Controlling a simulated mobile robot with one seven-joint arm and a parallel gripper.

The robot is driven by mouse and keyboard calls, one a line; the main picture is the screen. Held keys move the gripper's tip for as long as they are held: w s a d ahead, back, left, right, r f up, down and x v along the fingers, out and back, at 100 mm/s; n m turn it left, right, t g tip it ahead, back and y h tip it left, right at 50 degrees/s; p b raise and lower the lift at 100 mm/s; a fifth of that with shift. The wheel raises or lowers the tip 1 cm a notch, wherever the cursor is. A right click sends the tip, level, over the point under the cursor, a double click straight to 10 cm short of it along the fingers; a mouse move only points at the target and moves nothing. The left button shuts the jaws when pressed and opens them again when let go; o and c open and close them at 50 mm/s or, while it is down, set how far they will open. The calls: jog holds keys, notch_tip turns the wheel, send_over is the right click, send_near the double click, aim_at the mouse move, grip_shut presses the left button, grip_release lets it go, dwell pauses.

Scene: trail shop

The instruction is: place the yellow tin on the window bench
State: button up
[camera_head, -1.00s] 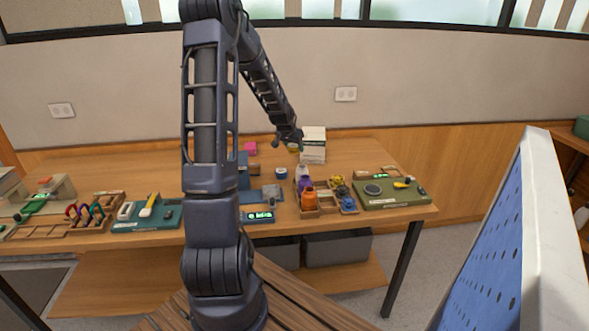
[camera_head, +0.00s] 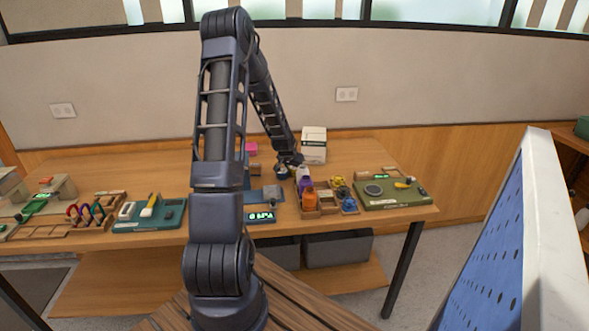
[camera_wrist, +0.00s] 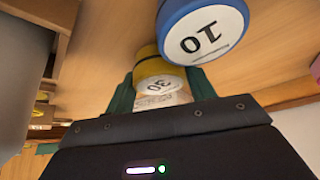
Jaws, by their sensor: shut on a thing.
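The yellow tin (camera_wrist: 149,66) shows in the wrist view, with "30" on its pale end. My gripper (camera_wrist: 163,78) is shut on it, one green finger on each side. In the head view my gripper (camera_head: 290,161) is low over the back middle of the long wooden table (camera_head: 100,172), just above the blue tin (camera_head: 281,175). The yellow tin is not distinguishable there. This table stands against the wall below the window strip; I cannot tell whether it is the window bench.
A white box (camera_head: 314,145) stands right behind my gripper. A wooden organizer (camera_head: 327,206) with bottles and small parts is in front, right. A green board (camera_head: 393,193) lies farther right, a pegboard panel (camera_head: 505,235) at the right foreground. The table's back left is mostly clear.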

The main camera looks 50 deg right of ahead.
jog(key=shift+f, duration=0.15)
jog(key=o, duration=1)
jog(key=shift+a+r, duration=0.15)
jog(key=shift+r, duration=0.4)
jog(key=v, duration=1.1)
jog(key=shift+r, duration=0.1)
